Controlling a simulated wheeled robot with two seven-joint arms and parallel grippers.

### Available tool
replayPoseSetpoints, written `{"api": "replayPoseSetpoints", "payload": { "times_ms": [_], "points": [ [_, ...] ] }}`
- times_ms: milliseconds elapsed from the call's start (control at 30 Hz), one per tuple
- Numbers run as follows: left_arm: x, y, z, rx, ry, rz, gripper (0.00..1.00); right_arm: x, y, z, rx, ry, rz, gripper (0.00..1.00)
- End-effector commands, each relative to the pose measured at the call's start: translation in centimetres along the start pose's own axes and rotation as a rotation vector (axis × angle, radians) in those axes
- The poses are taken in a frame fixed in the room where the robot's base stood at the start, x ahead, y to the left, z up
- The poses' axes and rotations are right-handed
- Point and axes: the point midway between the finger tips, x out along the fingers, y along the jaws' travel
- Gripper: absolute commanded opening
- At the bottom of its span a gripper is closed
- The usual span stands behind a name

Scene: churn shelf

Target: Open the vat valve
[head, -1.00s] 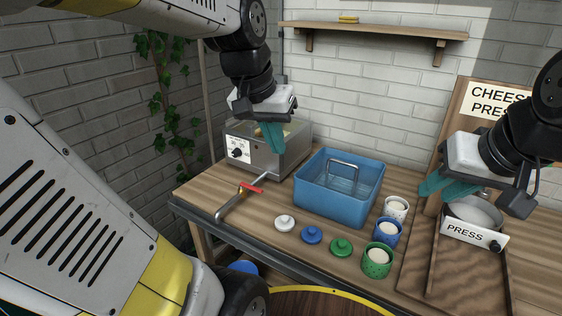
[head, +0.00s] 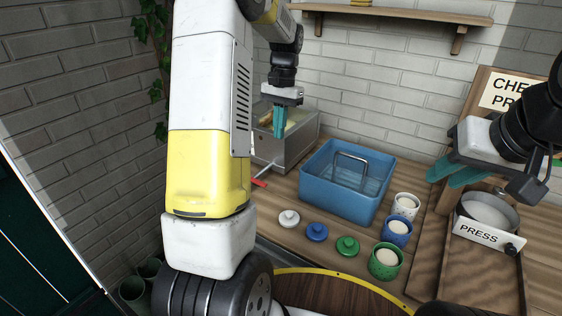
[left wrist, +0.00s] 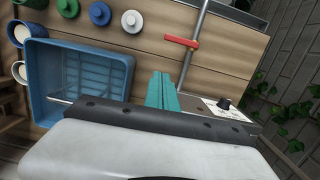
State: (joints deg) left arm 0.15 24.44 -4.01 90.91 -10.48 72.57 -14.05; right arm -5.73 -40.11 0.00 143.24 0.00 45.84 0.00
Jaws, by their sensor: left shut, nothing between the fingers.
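The steel vat (head: 290,153) stands at the back left of the bench, partly hidden behind my left arm. Its red valve handle (head: 259,183) shows just right of that arm, while most of the outlet pipe is hidden. In the left wrist view the red handle (left wrist: 181,41) crosses the metal pipe (left wrist: 197,32), and the vat's dial panel (left wrist: 228,107) is at right. My left gripper (head: 279,136) is shut and empty, pointing down above the vat and apart from the handle. My right gripper (head: 441,181) is near the press; its finger gap is unclear.
A blue tub (head: 343,201) with a wire-handled insert stands right of the vat. White, blue and green lids (head: 317,232) and matching cups (head: 385,262) are in front. The press pan (head: 487,212) is at right. A wall shelf (head: 400,18) is above.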

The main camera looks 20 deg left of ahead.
Motion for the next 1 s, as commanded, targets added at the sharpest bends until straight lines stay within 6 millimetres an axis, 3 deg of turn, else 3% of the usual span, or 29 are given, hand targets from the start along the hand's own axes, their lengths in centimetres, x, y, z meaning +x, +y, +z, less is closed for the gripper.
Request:
{"api": "replayPoseSetpoints", "payload": {
  "times_ms": [200,767,1000],
  "points": [
    [2.9,-1.4,-2.0,0.020,-0.080,-0.005,0.00,0.0,0.0,0.0,0.000,0.000,0.000,0.27],
    [3.8,-1.7,-2.3,0.026,-0.098,-0.007,0.00,0.0,0.0,0.0,0.000,0.000,0.000,0.27],
    [7.3,-1.7,-1.9,0.026,-0.102,-0.006,0.00,0.0,0.0,0.0,0.000,0.000,0.000,0.27]
  ]
}}
